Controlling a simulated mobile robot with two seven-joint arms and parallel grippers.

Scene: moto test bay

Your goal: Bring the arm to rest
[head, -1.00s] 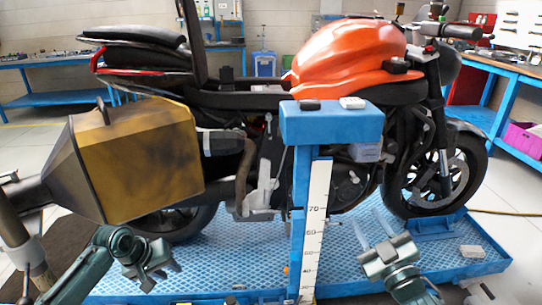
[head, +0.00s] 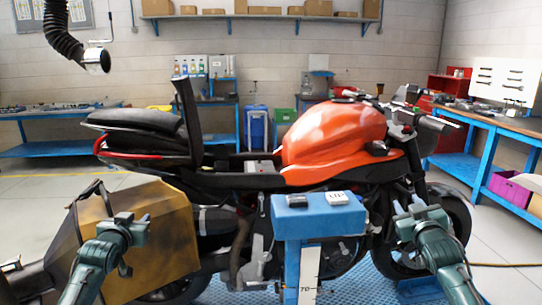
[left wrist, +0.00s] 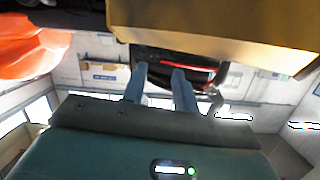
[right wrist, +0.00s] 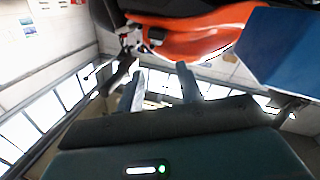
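My left gripper (head: 128,220) is raised in front of the yellow-brown box (head: 165,235) on the left. In the left wrist view its two fingers (left wrist: 160,85) stand apart with nothing between them. My right gripper (head: 416,208) is raised in front of the motorcycle's front wheel. In the right wrist view its fingers (right wrist: 160,88) are also apart and empty. The orange and black motorcycle (head: 335,135) stands upright on the blue platform (head: 345,285).
A blue post (head: 305,222) with two small devices on top stands between my grippers. Blue workbenches (head: 480,140) line the right side. A black hose (head: 62,28) hangs at upper left. A magenta crate (head: 508,190) sits on the right bench's lower shelf.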

